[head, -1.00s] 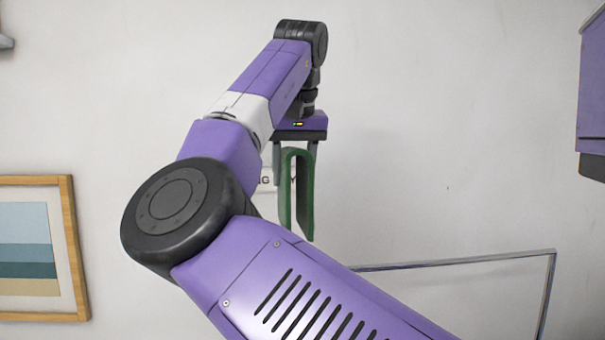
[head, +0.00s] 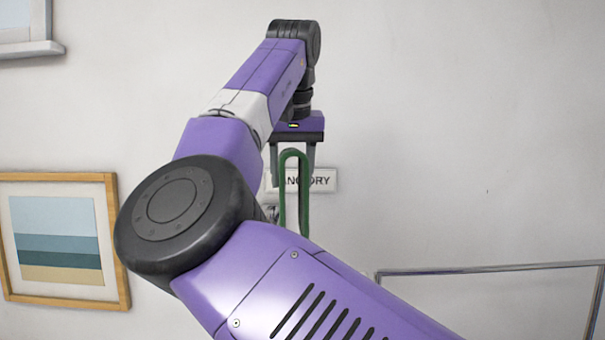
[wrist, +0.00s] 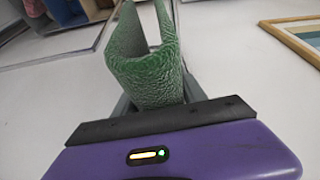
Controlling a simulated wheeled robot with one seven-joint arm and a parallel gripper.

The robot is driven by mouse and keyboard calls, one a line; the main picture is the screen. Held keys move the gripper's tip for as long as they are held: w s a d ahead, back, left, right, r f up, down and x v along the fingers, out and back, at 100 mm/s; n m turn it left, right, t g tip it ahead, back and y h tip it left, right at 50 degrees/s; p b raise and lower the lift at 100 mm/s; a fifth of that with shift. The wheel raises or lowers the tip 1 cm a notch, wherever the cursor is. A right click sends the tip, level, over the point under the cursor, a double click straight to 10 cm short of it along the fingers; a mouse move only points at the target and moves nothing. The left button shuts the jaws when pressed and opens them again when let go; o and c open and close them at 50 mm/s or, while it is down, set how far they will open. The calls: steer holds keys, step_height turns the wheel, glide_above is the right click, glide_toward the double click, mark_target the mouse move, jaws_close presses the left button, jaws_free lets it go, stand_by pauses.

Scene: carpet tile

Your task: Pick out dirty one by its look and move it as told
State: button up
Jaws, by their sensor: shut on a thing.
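A green textured cloth (head: 283,200) hangs folded from my gripper (head: 293,165) in the head view, in front of the wall. My gripper is shut on the cloth at its upper fold, and both ends hang down. In the wrist view the green cloth (wrist: 146,75) fills the space between the fingers and stands out from the purple gripper body. I cannot tell any stain on it.
A thin metal rail (head: 480,269) is at lower right. The wall at right is bare.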

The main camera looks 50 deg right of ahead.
steer(key=shift+w+a, duration=1.7)
steer(key=shift+w, duration=0.1)
step_height(320, 180, down, 18)
steer(key=b, duration=0.9)
steer(key=shift+f, duration=0.2)
steer(key=o, duration=1.6)
steer(key=shift+c, duration=0.2)
steer(key=v, duration=0.7)
steer(key=shift+r+b, duration=0.3)
steer(key=shift+r, duration=0.1)
steer(key=shift+f, duration=0.1)
